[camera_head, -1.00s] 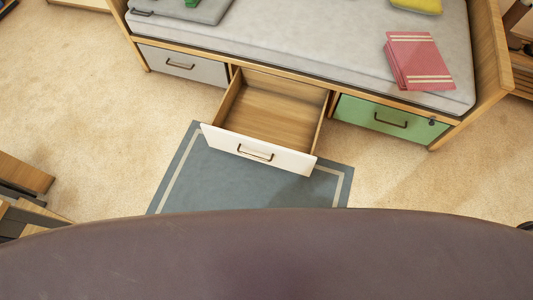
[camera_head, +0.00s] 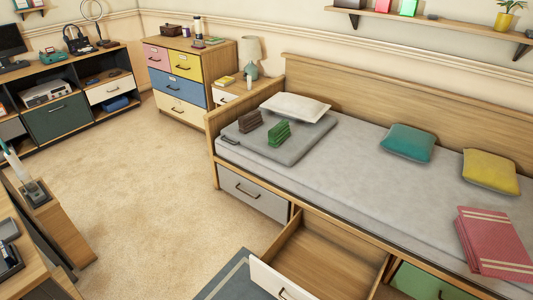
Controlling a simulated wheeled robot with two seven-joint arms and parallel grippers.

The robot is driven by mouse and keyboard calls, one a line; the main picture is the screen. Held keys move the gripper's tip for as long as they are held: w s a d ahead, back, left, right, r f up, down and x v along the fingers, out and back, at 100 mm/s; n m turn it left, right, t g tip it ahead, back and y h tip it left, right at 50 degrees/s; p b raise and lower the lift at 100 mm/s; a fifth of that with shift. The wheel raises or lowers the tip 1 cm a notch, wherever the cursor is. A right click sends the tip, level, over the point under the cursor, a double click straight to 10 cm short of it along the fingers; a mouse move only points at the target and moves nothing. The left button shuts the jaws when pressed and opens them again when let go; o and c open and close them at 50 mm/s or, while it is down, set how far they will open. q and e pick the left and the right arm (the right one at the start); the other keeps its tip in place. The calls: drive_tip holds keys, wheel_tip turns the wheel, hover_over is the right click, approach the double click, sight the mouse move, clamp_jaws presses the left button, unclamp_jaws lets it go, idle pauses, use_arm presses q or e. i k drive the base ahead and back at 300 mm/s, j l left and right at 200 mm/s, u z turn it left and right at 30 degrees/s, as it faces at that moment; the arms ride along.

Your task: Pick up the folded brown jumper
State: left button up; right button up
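A folded brown jumper (camera_head: 249,121) lies on a flat grey folded item (camera_head: 290,146) at the left end of the daybed. A folded green garment (camera_head: 279,133) lies just to its right on the same grey item, with a small gap between them. A white pillow (camera_head: 297,107) lies behind them. Neither of my grippers is in view, so I cannot see how they stand.
The daybed (camera_head: 350,185) has a wooden end panel at its left. Below it an empty drawer (camera_head: 325,257) stands pulled out over the blue-grey rug (camera_head: 228,277). Open carpet (camera_head: 160,185) lies left of the bed. A dresser (camera_head: 190,80) and nightstand stand behind.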

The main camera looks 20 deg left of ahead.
sight(248, 122)
drive_tip(key=i+j, duration=0.2)
drive_tip(key=j, duration=0.2)
drive_tip(key=i+j, duration=0.45)
drive_tip(key=j, duration=0.3)
drive_tip(key=i+j, duration=0.25)
drive_tip(key=j+u, duration=0.05)
drive_tip(key=j, duration=0.05)
